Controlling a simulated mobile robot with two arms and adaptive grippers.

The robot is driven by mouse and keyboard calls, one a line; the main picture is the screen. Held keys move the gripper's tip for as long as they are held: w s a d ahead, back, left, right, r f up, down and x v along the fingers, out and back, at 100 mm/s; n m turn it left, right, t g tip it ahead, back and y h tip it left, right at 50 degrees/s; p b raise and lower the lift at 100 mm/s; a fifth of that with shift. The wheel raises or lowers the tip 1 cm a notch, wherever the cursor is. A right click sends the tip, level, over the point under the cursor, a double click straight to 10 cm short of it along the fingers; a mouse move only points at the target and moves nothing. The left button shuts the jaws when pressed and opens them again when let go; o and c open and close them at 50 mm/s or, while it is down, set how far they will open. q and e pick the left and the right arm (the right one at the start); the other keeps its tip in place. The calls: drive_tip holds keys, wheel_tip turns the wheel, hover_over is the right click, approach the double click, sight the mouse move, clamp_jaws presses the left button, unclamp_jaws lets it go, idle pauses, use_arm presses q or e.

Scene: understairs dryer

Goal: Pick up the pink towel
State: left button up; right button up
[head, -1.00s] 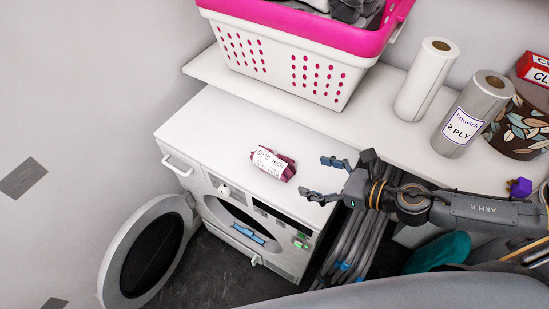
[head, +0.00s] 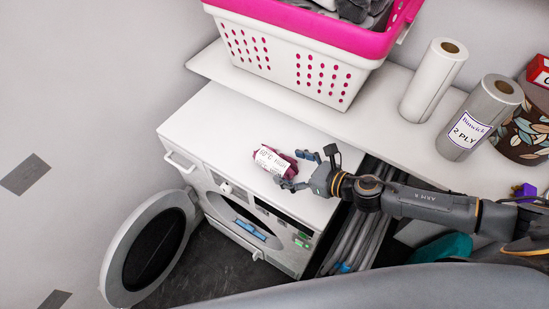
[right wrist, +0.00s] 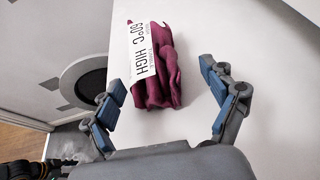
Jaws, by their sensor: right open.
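The pink towel (head: 277,163) is a small maroon-pink bundle with a white paper band. It lies on the white top of the dryer (head: 215,120). In the right wrist view the towel (right wrist: 165,82) lies ahead of and between the fingers, and the band reads "60°C HIGH". My right gripper (head: 301,168) is open and just right of the towel in the head view. In the right wrist view the open fingers of the gripper (right wrist: 160,108) stand apart on either side of the towel's near end. My left gripper is not in view.
A white basket with a pink rim (head: 300,60) stands on the shelf behind. Paper rolls (head: 432,82) (head: 480,118) and a leaf-patterned bin (head: 525,125) stand to the right. The dryer's round door (head: 150,250) hangs open at the front left. Grey hoses (head: 365,225) fill the gap to the right.

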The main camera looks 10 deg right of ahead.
sight(275, 161)
drive_tip(key=w+a, duration=0.1)
drive_tip(key=w+a+p, duration=0.1)
drive_tip(key=w+a, duration=0.1)
drive_tip(key=shift+a+f+p, duration=0.2)
drive_tip(key=shift+f+p, duration=0.1)
drive_tip(key=shift+p, duration=0.05)
drive_tip(key=shift+w+a+f, duration=0.2)
drive_tip(key=shift+w+f, duration=0.05)
drive_tip(key=shift+s, duration=0.1)
drive_tip(key=shift+c, duration=0.2)
drive_tip(key=c, duration=1.3)
drive_tip(key=shift+o, duration=0.2)
drive_tip(key=shift+r, duration=0.15)
